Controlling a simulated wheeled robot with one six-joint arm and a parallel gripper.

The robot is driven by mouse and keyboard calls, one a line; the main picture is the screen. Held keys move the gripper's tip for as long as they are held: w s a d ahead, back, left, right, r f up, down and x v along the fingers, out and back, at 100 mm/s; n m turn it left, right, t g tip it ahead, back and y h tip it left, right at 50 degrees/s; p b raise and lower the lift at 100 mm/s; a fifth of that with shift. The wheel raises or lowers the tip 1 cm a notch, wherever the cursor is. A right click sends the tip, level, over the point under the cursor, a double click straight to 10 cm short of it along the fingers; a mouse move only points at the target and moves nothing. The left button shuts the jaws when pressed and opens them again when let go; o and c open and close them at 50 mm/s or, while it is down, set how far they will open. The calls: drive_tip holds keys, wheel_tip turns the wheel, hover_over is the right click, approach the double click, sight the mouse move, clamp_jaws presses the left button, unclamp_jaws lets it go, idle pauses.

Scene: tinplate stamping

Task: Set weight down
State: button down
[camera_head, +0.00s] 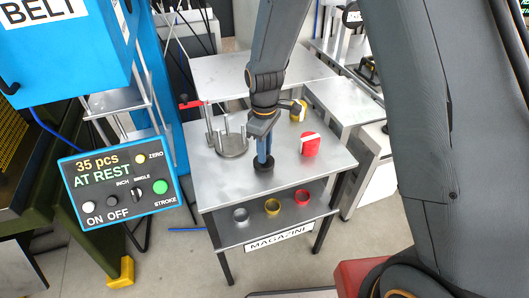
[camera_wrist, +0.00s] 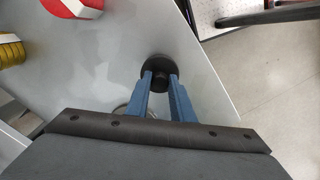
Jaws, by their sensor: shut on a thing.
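The weight is a dark round disc (camera_head: 263,166) at the front middle of the grey metal table (camera_head: 222,187). My gripper (camera_head: 264,158) points down with its blue fingers shut on the weight's upper part. In the wrist view the black round weight (camera_wrist: 157,62) shows beyond the blue fingertips (camera_wrist: 160,76), close to the table's edge. It looks to be at or just above the table surface; I cannot tell whether it touches.
A round stand with upright posts (camera_head: 232,148) is left of my gripper. A red and white roll (camera_head: 310,145) and a yellow one (camera_head: 298,111) are to the right. Below, a shelf (camera_head: 290,224) holds several rings. A control panel (camera_head: 119,187) reads "AT REST".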

drive_tip(key=shift+f, duration=0.75)
drive_tip(key=shift+f, duration=0.15)
drive_tip(key=c, duration=1.5)
unclamp_jaws()
drive_tip(key=shift+c, duration=0.2)
wheel_tip(320, 180, up, 12)
drive_tip(key=b, duration=0.3)
drive_tip(key=s+d+m+t, duration=0.1)
drive_tip(key=s+d+m, duration=1.1)
drive_tip(key=s+d, duration=0.3)
drive_tip(key=shift+d+f, duration=0.15)
drive_tip(key=shift+d, duration=0.1)
